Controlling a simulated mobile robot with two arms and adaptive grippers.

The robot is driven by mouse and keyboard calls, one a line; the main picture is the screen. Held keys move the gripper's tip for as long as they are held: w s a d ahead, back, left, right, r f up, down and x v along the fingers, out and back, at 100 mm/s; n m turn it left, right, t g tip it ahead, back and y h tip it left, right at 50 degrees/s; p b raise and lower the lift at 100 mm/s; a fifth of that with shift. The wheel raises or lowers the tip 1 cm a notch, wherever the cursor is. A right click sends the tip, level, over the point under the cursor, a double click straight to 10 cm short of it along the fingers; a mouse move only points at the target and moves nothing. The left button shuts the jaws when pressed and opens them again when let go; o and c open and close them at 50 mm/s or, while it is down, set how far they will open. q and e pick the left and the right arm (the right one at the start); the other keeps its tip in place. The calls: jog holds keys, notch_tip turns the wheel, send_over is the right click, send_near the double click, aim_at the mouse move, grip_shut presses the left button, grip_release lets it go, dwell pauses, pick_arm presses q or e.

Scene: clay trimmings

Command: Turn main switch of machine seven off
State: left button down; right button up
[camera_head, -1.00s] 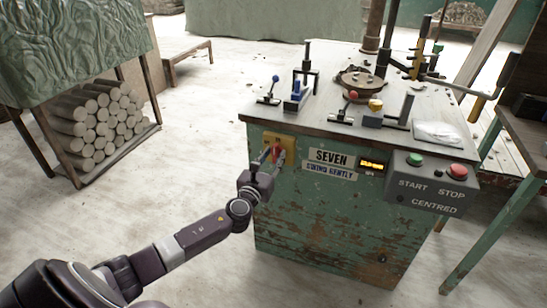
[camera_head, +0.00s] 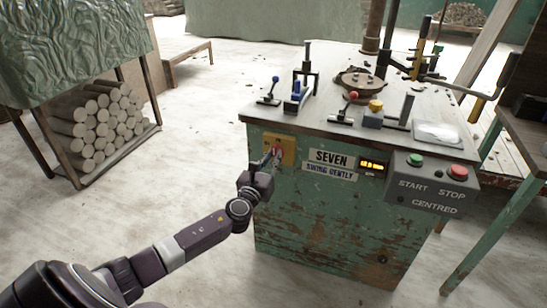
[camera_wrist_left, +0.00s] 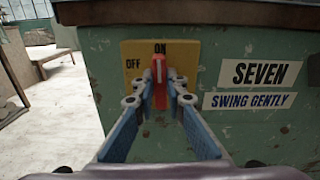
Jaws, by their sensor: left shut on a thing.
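Machine seven (camera_head: 330,215) is a worn green cabinet with a "SEVEN" plate on its front. Its main switch, a red handle (camera_wrist_left: 160,72), sits on a yellow plate (camera_wrist_left: 192,52) marked ON at the top and OFF at the left. The handle stands roughly upright, its top under ON. In the head view, the yellow plate (camera_head: 290,150) is at the cabinet's upper left. My left gripper (camera_head: 275,157) is at the plate, shut on the red handle, with one finger on each side of it in the wrist view (camera_wrist_left: 160,90). My right gripper is not in view.
A grey box with a green START button (camera_head: 415,160) and a red STOP button (camera_head: 457,171) is at the right front. Levers and knobs stand on the grey top (camera_head: 320,105). A rack of clay rolls (camera_head: 100,125) stands left. The floor between is clear.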

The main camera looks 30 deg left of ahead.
pick_arm(q)
jog(key=shift+s+a+f+n+b, duration=0.15)
jog(key=shift+n+b, duration=0.25)
jog(key=shift+n, duration=2.5)
jog(key=shift+w+a+f+n+b, duration=0.15)
jog(key=shift+n+b, duration=0.25)
jog(key=shift+n, duration=2.5)
jog(key=shift+s+a+f+n+b, duration=0.1)
jog(key=shift+a+f+n+b, duration=0.25)
jog(key=shift+n, duration=2.55)
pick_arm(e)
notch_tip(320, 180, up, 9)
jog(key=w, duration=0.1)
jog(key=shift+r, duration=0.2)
pick_arm(q)
jog(key=shift+d, duration=0.15)
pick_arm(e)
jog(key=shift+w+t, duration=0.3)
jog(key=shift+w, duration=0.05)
pick_arm(q)
jog(key=c, duration=2)
grip_release()
jog(key=shift+o, duration=0.2)
jog(key=shift+r, duration=0.1)
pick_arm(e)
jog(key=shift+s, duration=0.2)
pick_arm(q)
jog(key=v, duration=1.2)
